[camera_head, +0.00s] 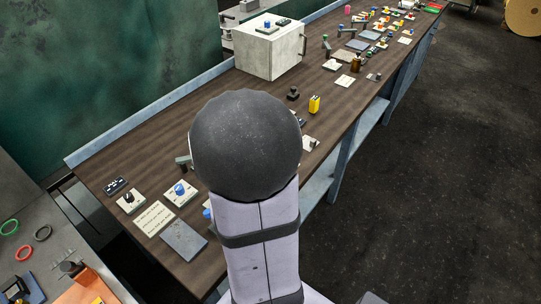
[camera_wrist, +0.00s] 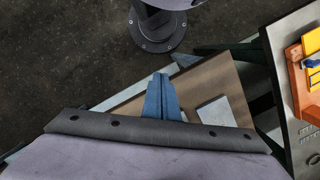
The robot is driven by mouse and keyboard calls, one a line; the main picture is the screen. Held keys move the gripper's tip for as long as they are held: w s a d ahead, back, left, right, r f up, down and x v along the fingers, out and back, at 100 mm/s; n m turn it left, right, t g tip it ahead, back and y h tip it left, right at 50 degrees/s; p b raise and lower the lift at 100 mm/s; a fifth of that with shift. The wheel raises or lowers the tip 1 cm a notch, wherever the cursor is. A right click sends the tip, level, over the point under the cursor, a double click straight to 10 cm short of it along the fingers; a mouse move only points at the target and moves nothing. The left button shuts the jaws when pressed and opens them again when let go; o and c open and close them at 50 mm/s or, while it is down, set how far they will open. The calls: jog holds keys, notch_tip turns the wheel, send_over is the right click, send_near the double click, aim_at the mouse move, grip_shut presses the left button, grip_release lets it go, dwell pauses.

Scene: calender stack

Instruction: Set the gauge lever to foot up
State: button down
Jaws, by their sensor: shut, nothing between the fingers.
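I cannot tell which thing is the gauge lever. One small grey lever-like piece (camera_head: 183,161) stands on the brown bench (camera_head: 140,150) in the head view, just left of my arm, which may hide part of it. Another upright lever-like piece (camera_head: 327,46) stands farther back, near the white box. My gripper (camera_wrist: 161,78) shows in the wrist view as blue fingers shut together with nothing between them, above a corner of the bench. In the head view my arm hides the gripper. No lever shows clearly in the wrist view.
A white box (camera_head: 268,50) stands on the bench toward the back. A yellow block (camera_head: 314,104), a black knob (camera_head: 293,93), a blue knob (camera_head: 180,189) and a grey plate (camera_head: 184,240) lie around my arm. Several small items crowd the far end. Dark floor is at the right.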

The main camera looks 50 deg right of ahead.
jog(key=s+d+f+m+t+b, duration=0.25)
jog(key=d+m, duration=0.35)
jog(key=d, duration=0.5)
jog(key=s+d+f+m+t+b, duration=0.1)
jog(key=s+d+f+m+b, duration=0.2)
jog(key=d+m, duration=0.65)
jog(key=w+d+r+m+t+p, duration=0.1)
jog(key=w+d+r+m+t, duration=0.4)
jog(key=w+d+r+m, duration=0.5)
jog(key=shift+w+d+r, duration=0.3)
jog(key=shift+d, duration=0.05)
jog(key=shift+f, duration=0.1)
